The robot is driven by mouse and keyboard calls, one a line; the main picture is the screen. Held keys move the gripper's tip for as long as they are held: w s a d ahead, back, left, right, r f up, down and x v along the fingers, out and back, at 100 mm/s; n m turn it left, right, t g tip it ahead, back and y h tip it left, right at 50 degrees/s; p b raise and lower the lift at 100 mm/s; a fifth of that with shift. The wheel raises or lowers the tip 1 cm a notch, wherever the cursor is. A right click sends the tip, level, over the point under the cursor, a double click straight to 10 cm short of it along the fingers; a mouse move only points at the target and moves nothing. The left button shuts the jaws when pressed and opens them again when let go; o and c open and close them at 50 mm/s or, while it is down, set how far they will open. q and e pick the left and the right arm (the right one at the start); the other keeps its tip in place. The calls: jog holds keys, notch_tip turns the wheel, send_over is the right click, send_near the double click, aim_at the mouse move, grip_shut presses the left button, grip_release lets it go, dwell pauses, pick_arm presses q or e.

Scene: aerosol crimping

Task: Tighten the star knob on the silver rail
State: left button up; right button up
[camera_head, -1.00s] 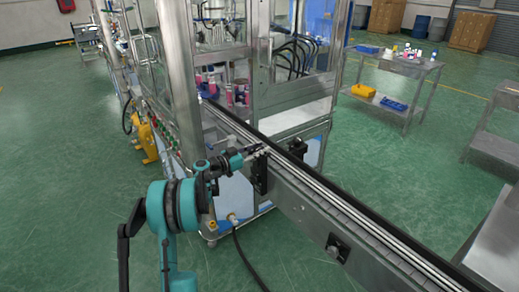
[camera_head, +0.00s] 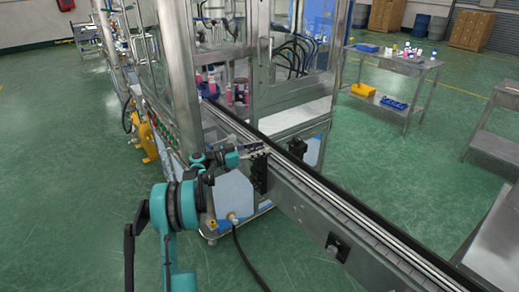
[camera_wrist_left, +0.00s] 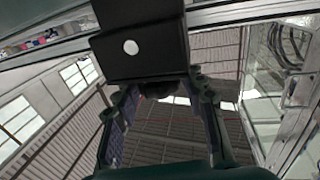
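The silver rail (camera_head: 330,196) runs along the conveyor from the machine to the lower right. A black bracket (camera_head: 260,176) sits on its near side, and my left gripper (camera_head: 261,150) is at the top of it. In the left wrist view a black block (camera_wrist_left: 142,45) with a white dot fills the upper middle. A dark rounded part, probably the star knob (camera_wrist_left: 158,89), shows just under it, largely hidden. My left gripper's fingers (camera_wrist_left: 163,97) are spread on either side of this part; contact cannot be told. My right gripper is not in view.
Another black bracket (camera_head: 338,247) is lower along the conveyor side, and one (camera_head: 297,148) is on the far side. The glazed machine (camera_head: 230,60) with pink-marked cans stands behind. A metal table (camera_head: 395,65) stands back right. Green floor is open at left.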

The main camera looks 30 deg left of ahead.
pick_arm(q)
jog(key=shift+o, duration=0.5)
jog(key=v, duration=1.2)
